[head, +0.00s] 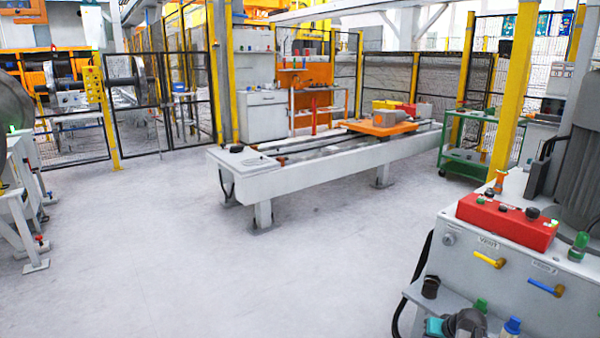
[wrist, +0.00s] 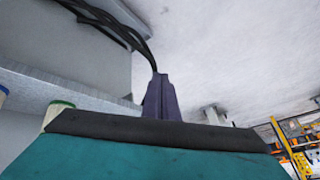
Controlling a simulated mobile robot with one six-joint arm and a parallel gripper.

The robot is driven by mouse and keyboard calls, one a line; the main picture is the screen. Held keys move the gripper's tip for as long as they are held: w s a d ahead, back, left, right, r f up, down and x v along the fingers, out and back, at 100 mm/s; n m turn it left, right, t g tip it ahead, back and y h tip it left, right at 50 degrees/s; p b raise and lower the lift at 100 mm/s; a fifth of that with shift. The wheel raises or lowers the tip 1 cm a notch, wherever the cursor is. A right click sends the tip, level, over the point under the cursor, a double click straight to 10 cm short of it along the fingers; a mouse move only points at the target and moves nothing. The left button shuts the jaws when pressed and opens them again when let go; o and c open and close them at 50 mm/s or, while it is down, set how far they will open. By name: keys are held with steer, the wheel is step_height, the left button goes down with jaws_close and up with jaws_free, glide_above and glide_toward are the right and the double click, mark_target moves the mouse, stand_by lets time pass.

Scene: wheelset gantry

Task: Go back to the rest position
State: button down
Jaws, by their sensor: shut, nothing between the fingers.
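My gripper (wrist: 160,88) shows in the wrist view as a dark purple-grey pair of fingers, close together with nothing between them. A wide teal part with a dark edge fills the bottom of that view and hides much of what lies below. In the head view, a teal and dark grey part, which looks like the end of my arm, shows at the bottom edge. It is beside the low shelf of the grey cabinet (head: 470,262). I cannot tell from the head view how far it is from the shelf.
Green-capped (head: 480,305) and blue-capped (head: 512,325) items stand on the shelf. A black cable (head: 412,283) hangs at the cabinet's left side. A red box (head: 507,222) sits on top. A long white bench (head: 300,170) stands further back. The floor (head: 250,285) between is clear.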

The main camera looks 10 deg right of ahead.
steer(key=w+a+f+n+g+y, duration=0.1)
steer(key=a+f, duration=0.5)
steer(key=a, duration=0.3)
steer(key=a+f+n+g+y, duration=0.15)
steer(key=a+f, duration=0.35)
steer(key=a, duration=0.5)
steer(key=s+a+f+n+g, duration=0.2)
steer(key=s+a+f, duration=0.35)
steer(key=a, duration=0.35)
steer(key=s+a+f+n+g, duration=0.1)
steer(key=s+a+f+g, duration=0.1)
steer(key=s+a+f, duration=0.6)
steer(key=s+a+f+n+g+h, duration=0.15)
steer(key=s+a+f+g, duration=0.25)
steer(key=s+a, duration=0.45)
steer(key=s+d+r+m+h+p, duration=0.1)
steer(key=s+d+m, duration=0.1)
steer(key=s+d, duration=0.25)
step_height(320, 180, up, 13)
steer(key=s+a+g+p, duration=0.1)
steer(key=s+p, duration=0.1)
steer(key=p, duration=1)
steer(key=shift+s, duration=0.2)
steer(key=shift+g, duration=0.25)
